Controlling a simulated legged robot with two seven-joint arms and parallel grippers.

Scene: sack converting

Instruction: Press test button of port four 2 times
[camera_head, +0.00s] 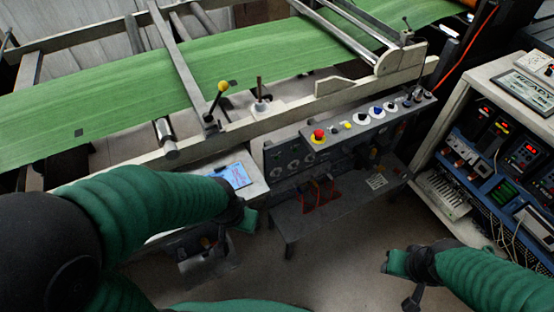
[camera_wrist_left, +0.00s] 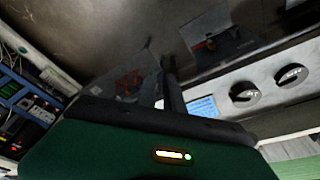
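I cannot read port labels or tell which button belongs to port four.
A green web (camera_head: 120,98) runs across the machine behind. Red handles (camera_head: 318,195) sit on a low shelf under the panel. A rack with instruments (camera_head: 495,130) stands at the right. Two black knobs (camera_wrist_left: 245,92) show in the left wrist view. Open floor lies between.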

